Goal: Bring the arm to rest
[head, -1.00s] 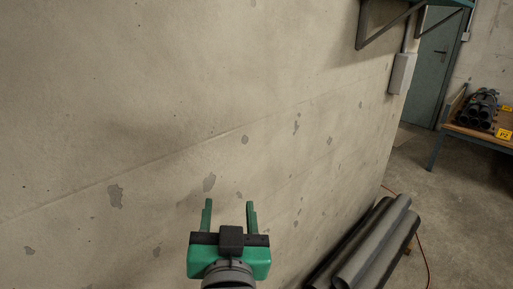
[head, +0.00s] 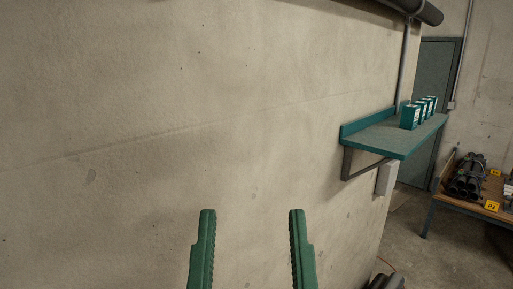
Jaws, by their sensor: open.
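My gripper (head: 252,225) shows at the bottom middle of the head view. Its two green, ridged fingers point up and stand wide apart. Nothing is between them; only the bare wall (head: 180,120) shows behind. The gripper's body and the rest of my arm are below the picture's edge.
A green wall shelf (head: 385,138) on the right holds several small green boxes (head: 411,117). A dark pipe (head: 428,12) runs above it. A bench (head: 468,198) with dark pipes (head: 467,178) stands at the far right. Grey pipes (head: 388,283) lie at the bottom right.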

